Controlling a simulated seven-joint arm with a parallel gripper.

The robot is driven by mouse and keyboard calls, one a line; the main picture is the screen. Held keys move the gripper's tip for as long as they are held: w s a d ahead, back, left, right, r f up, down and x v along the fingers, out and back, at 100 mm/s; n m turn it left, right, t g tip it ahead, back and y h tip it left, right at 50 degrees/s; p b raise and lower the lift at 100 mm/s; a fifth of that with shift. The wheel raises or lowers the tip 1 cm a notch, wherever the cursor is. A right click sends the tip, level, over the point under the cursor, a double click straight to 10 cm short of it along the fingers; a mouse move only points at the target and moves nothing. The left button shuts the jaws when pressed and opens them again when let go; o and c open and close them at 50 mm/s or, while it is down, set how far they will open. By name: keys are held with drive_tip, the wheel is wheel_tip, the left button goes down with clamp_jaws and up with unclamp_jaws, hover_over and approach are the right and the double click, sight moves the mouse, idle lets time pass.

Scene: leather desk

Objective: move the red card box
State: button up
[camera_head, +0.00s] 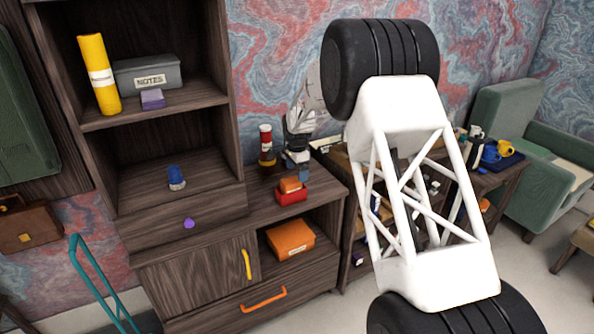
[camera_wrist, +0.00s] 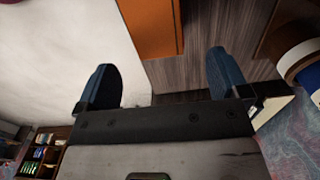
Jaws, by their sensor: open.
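A small red box (camera_head: 291,196) sits on the cabinet top near its front edge in the head view. A smaller orange block (camera_head: 290,184) lies on top of it. My gripper (camera_head: 304,174) is just behind and to the right of this stack, above the cabinet top, with its blue fingers pointing down. In the wrist view my gripper (camera_wrist: 162,82) is open, with nothing between its two blue fingers. An orange surface (camera_wrist: 152,25) shows ahead of the fingers there; I cannot tell for certain which box it is. Red is not clearly visible in that view.
A red canister with a white band (camera_head: 266,147) stands behind the stack, close to my gripper. A larger orange box (camera_head: 290,240) sits in the open compartment below. A blue item (camera_head: 176,178) stands on the left shelf. The cabinet top (camera_head: 262,212) left of the stack is clear.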

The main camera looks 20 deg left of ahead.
sight(297, 186)
drive_tip(key=shift+f, duration=3.85)
drive_tip(key=c, duration=1.1)
